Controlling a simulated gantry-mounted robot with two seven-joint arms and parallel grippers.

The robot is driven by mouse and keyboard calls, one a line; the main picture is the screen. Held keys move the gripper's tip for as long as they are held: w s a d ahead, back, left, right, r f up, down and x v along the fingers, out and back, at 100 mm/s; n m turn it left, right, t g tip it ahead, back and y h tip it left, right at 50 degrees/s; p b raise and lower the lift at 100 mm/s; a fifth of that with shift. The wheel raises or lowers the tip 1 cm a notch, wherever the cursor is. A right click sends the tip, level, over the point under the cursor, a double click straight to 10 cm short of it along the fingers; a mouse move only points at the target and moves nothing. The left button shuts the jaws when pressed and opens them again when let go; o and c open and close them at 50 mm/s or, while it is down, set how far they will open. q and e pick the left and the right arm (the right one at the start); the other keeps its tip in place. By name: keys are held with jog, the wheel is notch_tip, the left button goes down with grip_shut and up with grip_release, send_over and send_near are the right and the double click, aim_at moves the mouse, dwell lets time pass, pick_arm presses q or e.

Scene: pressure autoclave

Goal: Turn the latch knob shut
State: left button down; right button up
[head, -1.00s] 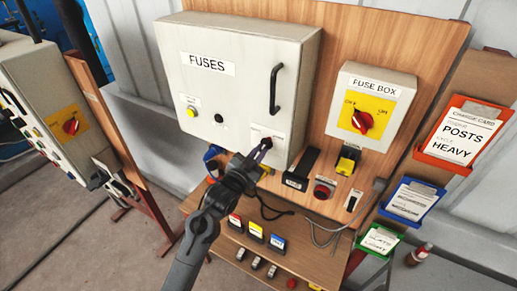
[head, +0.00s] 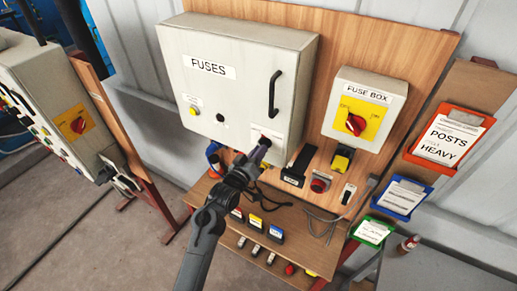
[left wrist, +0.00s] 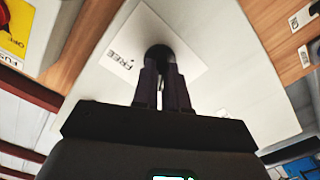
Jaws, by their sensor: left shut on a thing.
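The grey cabinet labelled FUSES (head: 215,105) hangs on the wooden board, with its door closed against the body. A small dark latch knob (left wrist: 159,51) sits on a white plate (left wrist: 135,40) at the door's lower right; the plate carries the word FREE in the left wrist view. My left gripper (head: 261,146) reaches up to this plate from below. In the left wrist view its two dark fingers (left wrist: 161,68) are shut on the knob, one on each side. The fingers hide much of the knob, so its angle cannot be read. My right gripper is not in view.
A black door handle (head: 274,94) stands out above the plate. A fuse box with a red switch (head: 355,124) is to the right. Black and yellow parts, a loose cable (head: 328,220) and a lower shelf (head: 290,230) lie below and right of my arm.

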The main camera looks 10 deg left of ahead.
pick_arm(q)
jog(key=shift+n+p, duration=0.5)
jog(key=shift+n, duration=0.7)
jog(key=c, duration=1.2)
grip_release()
jog(key=shift+o, duration=0.2)
jog(key=b+v, duration=0.1)
jog(key=v, duration=0.9)
jog(key=shift+s+a+b, duration=0.15)
jog(key=shift+s+b, duration=0.2)
jog(key=shift+b, duration=0.05)
